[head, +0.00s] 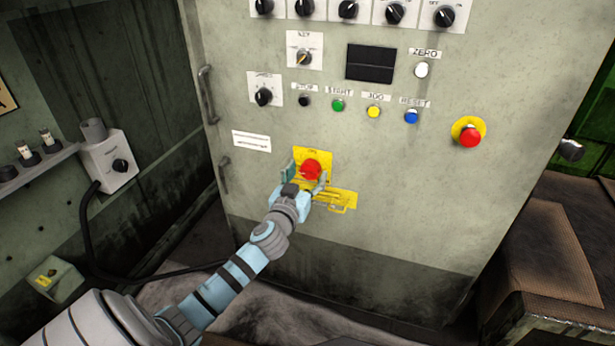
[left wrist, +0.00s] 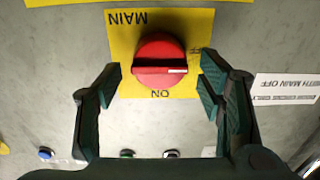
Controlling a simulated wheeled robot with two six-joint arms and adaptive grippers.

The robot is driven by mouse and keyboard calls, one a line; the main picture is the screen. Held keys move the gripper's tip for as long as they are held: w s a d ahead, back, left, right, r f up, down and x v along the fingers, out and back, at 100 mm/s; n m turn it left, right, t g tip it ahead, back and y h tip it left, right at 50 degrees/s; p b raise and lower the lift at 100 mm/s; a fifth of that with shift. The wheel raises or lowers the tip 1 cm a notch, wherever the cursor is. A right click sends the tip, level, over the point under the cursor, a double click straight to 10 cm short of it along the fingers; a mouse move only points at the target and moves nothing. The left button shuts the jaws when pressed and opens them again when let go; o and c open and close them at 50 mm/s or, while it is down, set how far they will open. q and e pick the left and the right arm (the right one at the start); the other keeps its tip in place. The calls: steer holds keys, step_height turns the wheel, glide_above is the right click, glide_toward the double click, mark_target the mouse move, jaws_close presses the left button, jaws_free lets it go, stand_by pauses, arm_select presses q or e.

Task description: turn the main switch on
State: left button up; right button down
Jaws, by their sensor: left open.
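The main switch is a round red knob (head: 311,168) on a yellow plate (head: 314,153) on the grey cabinet front. In the left wrist view the knob (left wrist: 158,62) appears upside down, with MAIN, ON and a partly hidden OFF lettered on its plate (left wrist: 200,22). Its white mark points right, toward the OFF lettering. My left gripper (head: 306,177) is open at the knob. In the left wrist view its fingers (left wrist: 161,82) stand on either side of the knob, with gaps showing. My right gripper is not in view.
Above are a green button (head: 338,105), a yellow button (head: 374,111), a blue button (head: 411,117) and several black knobs. A red emergency button (head: 469,136) is at right. A handle (head: 208,95) edges the cabinet's left.

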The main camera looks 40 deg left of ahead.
arm_select(q)
steer(key=shift+w+a, duration=0.1)
steer(key=shift+w, duration=0.3)
steer(key=c, duration=1.1)
